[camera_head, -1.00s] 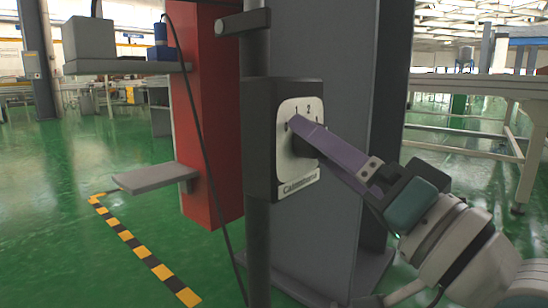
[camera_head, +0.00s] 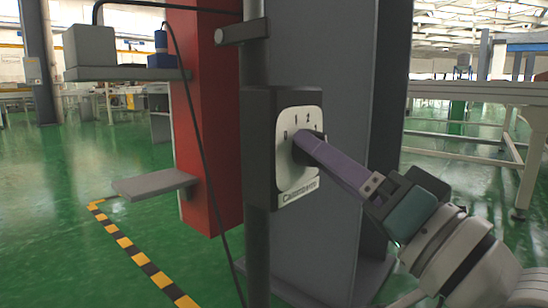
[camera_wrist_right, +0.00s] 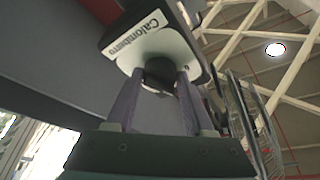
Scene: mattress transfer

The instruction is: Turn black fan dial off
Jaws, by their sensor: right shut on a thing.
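The black fan control box (camera_head: 262,150) is fixed to a dark vertical pole. Its white dial plate (camera_head: 297,170) carries the numbers 0, 1, 2 and a further mark partly covered by the gripper. My right gripper (camera_head: 304,146) comes in from the lower right with its purple fingers at the middle of the plate. In the right wrist view the two fingers (camera_wrist_right: 158,95) are shut on the black dial knob (camera_wrist_right: 160,73), one on each side. The knob's pointer direction cannot be made out. My left gripper is not in view.
The dark pole (camera_head: 257,240) runs down below the box, and a black cable hangs to its left. A red column (camera_head: 205,130) and a grey panel (camera_head: 325,70) stand behind. A small shelf (camera_head: 155,184) juts out at left. Green floor is open at left.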

